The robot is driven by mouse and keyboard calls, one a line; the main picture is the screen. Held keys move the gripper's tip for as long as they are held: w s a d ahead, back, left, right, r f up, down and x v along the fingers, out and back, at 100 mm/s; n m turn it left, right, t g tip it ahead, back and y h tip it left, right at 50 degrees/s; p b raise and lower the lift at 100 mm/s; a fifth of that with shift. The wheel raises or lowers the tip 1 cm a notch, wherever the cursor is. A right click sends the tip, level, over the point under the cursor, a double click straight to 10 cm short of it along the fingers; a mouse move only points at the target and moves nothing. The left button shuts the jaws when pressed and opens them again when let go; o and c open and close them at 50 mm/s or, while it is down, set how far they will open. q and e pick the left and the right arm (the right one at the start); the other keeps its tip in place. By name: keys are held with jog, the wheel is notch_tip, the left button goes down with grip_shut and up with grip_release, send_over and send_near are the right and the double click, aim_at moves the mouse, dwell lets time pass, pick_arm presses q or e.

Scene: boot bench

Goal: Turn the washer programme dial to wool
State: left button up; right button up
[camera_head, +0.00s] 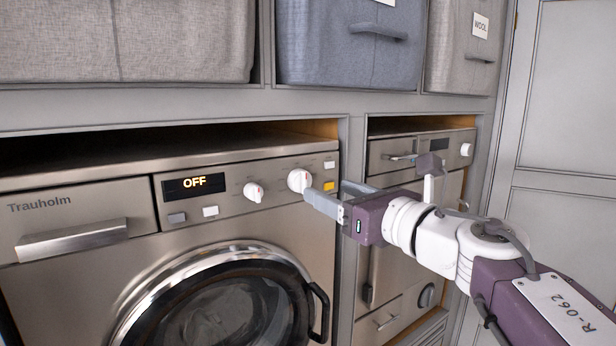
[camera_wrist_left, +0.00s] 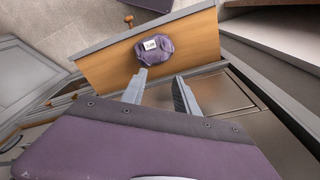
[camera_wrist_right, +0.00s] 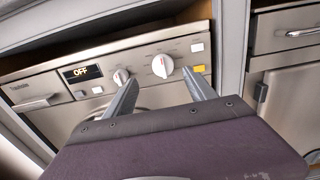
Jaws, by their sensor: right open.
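The washer (camera_head: 110,240) has a steel front with a display (camera_head: 194,186) reading OFF. Two white dials with red marks sit on its panel: a smaller left dial (camera_head: 254,192) and a larger right dial (camera_head: 298,180). I cannot read which of them is the programme dial. My right gripper (camera_head: 322,194) is open and empty in front of the panel, its fingertips near the larger dial. In the right wrist view the larger dial (camera_wrist_right: 162,66) shows between and beyond the open fingers (camera_wrist_right: 163,82). My left gripper (camera_wrist_left: 160,82) is open and empty, away from the washer.
A yellow button (camera_head: 329,186) and white buttons sit beside the dials. A round door with a dark handle (camera_head: 318,311) is below. A second appliance (camera_head: 390,240) stands to the right. Fabric bins (camera_head: 350,45) are above.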

aim_at(306, 181)
jog(key=x, duration=0.3)
jog(key=p+x, duration=0.1)
jog(key=x, duration=0.2)
jog(key=d+p+x, duration=0.1)
jog(key=x, duration=0.2)
jog(key=shift+w+f, duration=0.25)
jog(key=shift+w, duration=0.05)
jog(key=shift+a+r, duration=0.1)
jog(key=shift+a, duration=0.3)
jog(key=shift+s+a, duration=0.2)
jog(key=shift+s, duration=0.1)
jog(key=shift+d, duration=0.1)
jog(key=shift+w+d, duration=0.15)
jog(key=shift+w, duration=0.1)
jog(key=c, duration=0.9)
pick_arm(q)
notch_tip(306, 181, up, 2)
jog(key=shift+w+r, duration=0.1)
pick_arm(e)
jog(key=c, duration=0.4)
